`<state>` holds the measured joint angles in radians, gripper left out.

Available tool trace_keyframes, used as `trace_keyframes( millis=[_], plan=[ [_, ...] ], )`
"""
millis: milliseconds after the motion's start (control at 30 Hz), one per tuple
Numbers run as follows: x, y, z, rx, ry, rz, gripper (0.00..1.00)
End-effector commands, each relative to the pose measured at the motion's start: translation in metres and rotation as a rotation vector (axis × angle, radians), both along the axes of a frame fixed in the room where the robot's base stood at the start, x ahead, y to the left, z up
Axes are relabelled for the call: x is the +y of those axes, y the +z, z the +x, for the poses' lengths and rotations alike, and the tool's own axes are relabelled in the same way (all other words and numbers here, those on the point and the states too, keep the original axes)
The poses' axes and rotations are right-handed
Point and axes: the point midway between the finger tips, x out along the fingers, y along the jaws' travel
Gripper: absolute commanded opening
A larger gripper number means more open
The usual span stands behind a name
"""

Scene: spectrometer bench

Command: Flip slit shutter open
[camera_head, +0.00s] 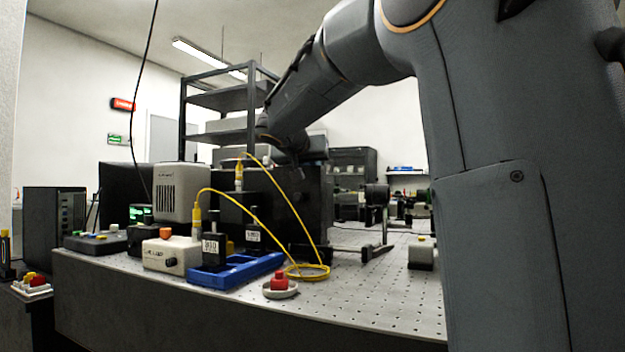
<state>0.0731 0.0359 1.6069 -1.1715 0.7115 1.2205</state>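My arm reaches from the right over the bench, and its far end comes down above a large black box (283,203). My gripper (301,172) is small and dark there, close to the box's top right part. I cannot tell whether it touches the box or whether its fingers are open or shut. I cannot make out the slit shutter; it may be hidden by my arm or lost against the black housing.
A yellow cable (310,272) loops on the perforated bench (345,300) by a blue tray (236,270). A red button (280,283) stands at the front. A light grey lamp housing (180,191) stands left. Optics mounts (376,220) stand right. The front right bench is mostly clear.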

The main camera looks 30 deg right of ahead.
Motion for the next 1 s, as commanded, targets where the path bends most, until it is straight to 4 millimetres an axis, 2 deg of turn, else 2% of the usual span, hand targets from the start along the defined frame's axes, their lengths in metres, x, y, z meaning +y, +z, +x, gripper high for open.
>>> trace_keyframes(
  millis=[567,600,700,1000],
  plan=[
    [0.0013,-0.0003,0.0,-0.006,0.002,-0.006,0.0],
    [0.0013,-0.0003,0.0,-0.006,0.002,-0.006,0.13],
    [0.0013,-0.0004,0.0001,-0.006,0.002,-0.006,0.29],
    [0.0034,-0.0002,0.0014,-0.007,0.007,-0.006,0.29]
  ],
)
